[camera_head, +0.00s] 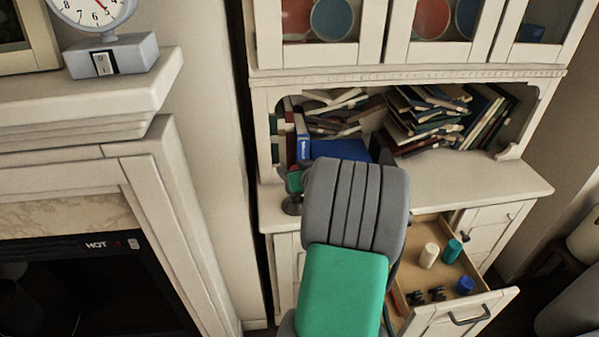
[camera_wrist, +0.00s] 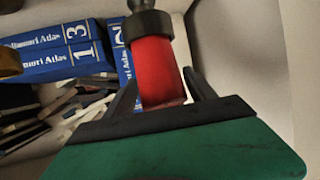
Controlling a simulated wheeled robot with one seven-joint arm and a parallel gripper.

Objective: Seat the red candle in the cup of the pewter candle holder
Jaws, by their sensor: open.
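The red candle (camera_wrist: 155,68) shows in the wrist view between the two dark fingers of my gripper (camera_wrist: 162,80). My gripper is open, and a gap shows between the candle and the right finger. The candle's far end meets the dark cup of the pewter candle holder (camera_wrist: 150,27), whose rim surrounds it. The holder's stem runs on beyond the cup. How deep the candle sits is hidden. In the head view, the dark foot of the holder (camera_head: 292,206) stands on the left of the cabinet counter, partly hidden by my arm.
Books fill the shelf behind, including blue atlases (camera_wrist: 50,50). An open drawer (camera_head: 480,308) on the right holds a cream candle (camera_head: 429,255), a teal candle (camera_head: 452,251) and a blue piece (camera_head: 465,285). The counter's right side (camera_head: 480,185) is clear.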

